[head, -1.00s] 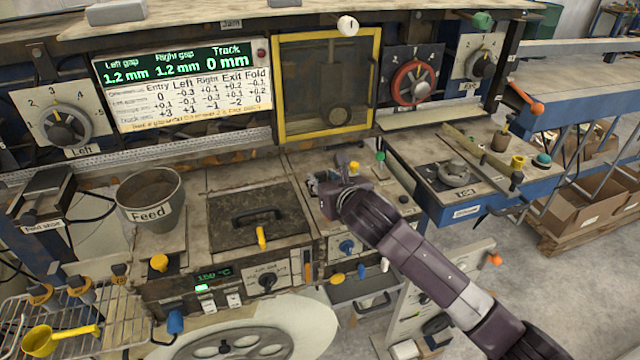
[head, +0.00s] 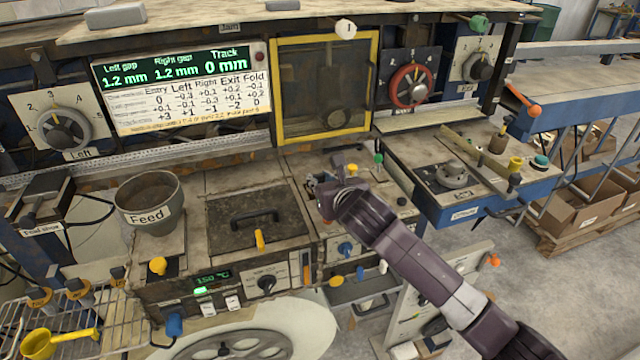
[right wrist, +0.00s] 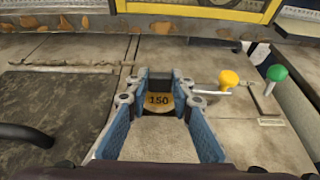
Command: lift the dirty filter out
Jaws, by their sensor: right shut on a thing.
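My right gripper (head: 320,190) is at the worktop, just right of the dark hatch. In the head view the gripper covers this piece. My left gripper is not in view.
A yellow knob on a metal rod (right wrist: 229,79) and a green knob (right wrist: 277,72) stand close right of the fingers. The dark hatch with a handle (head: 258,220) lies to the left. The feed cup (head: 150,207) stands farther left. A yellow-framed window (head: 325,138) rises behind.

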